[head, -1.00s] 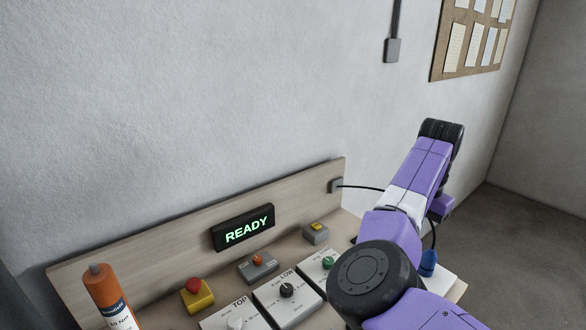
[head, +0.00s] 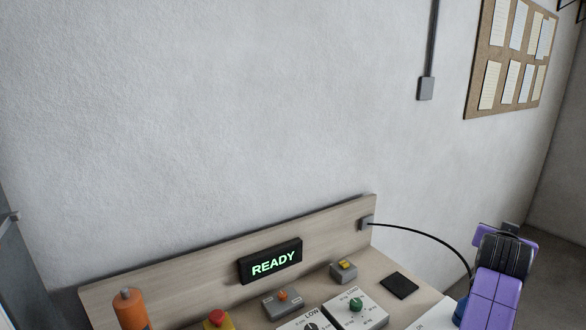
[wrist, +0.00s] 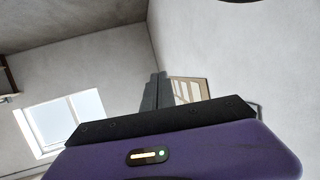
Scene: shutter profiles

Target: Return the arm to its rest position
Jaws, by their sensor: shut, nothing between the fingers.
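My gripper (wrist: 157,78) shows in the wrist view with its two dark fingers together and nothing between them. It points up into the room, away from any bench surface. In the head view, my purple and black arm (head: 496,285) is at the lower right, beside the right end of the bench. My gripper cannot be made out there.
The bench backboard (head: 330,226) carries a lit READY display (head: 270,262). A red button (head: 217,317), a green knob (head: 355,304), an orange tube (head: 130,309) and a black pad (head: 400,285) are on the bench. A black cable (head: 425,232) runs towards my arm.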

